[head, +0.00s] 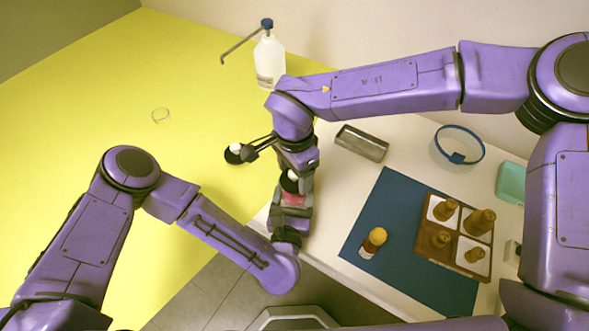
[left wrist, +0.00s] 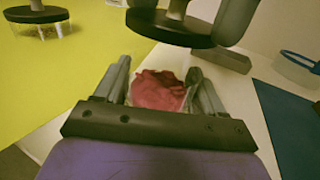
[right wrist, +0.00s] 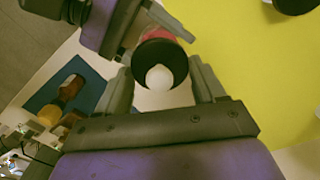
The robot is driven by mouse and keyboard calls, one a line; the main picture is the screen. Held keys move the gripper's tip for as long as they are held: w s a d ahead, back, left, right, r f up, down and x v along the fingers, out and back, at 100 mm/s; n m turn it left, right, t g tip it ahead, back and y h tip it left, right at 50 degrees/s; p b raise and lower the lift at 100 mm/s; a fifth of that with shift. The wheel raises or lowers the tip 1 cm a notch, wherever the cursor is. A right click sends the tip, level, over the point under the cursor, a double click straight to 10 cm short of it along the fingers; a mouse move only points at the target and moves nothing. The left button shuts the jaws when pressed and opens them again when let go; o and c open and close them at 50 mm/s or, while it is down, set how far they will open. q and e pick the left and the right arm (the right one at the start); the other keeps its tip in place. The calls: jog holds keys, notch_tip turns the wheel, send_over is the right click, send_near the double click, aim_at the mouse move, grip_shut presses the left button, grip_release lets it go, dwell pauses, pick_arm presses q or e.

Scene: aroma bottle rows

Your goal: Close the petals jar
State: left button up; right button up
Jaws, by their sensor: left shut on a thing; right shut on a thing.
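The petals jar is clear with red petals (head: 293,201) inside. My left gripper (head: 290,218) is shut on it; the petals also show between its fingers in the left wrist view (left wrist: 158,92). The black lid with a white knob (head: 288,183) is in my right gripper (head: 298,170), which is shut on it. In the left wrist view the lid (left wrist: 168,28) hangs above the jar's mouth, apart from it. In the right wrist view the lid (right wrist: 160,58) covers most of the jar, with some red showing past its edge.
Another black-lidded jar (head: 234,155) stands close by on the yellow surface. A wash bottle (head: 270,62) stands behind.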

jog(key=shift+f, duration=0.8)
jog(key=shift+f, duration=0.65)
jog(key=o, duration=1.1)
notch_tip(320, 180, up, 12)
pick_arm(q)
jog(key=o, duration=1.6)
